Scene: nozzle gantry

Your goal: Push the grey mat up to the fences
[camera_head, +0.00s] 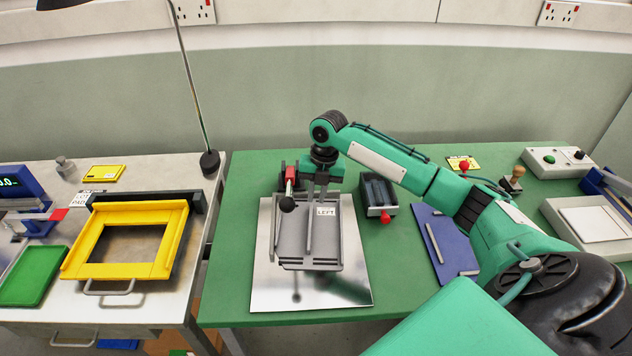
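A grey flat piece (292,240), which looks like the mat, lies on a shiny silver plate (345,290) on the green table. A white LEFT label (326,211) shows over its right part. Thin grey raised edges, which may be the fences, run along its left side (276,232) and front (310,267). Whether the mat touches them is too small to tell. My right gripper (312,225) points down over the mat from the back. It partly hides the mat, and its finger gap and any contact are unclear. My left gripper is out of view.
A red device with a black ball knob (287,204) stands at the mat's back left. A dark box with a red knob (378,193) is close on the right. A blue board (448,240) with pale bars lies farther right. A yellow frame (75,262) is on the left table.

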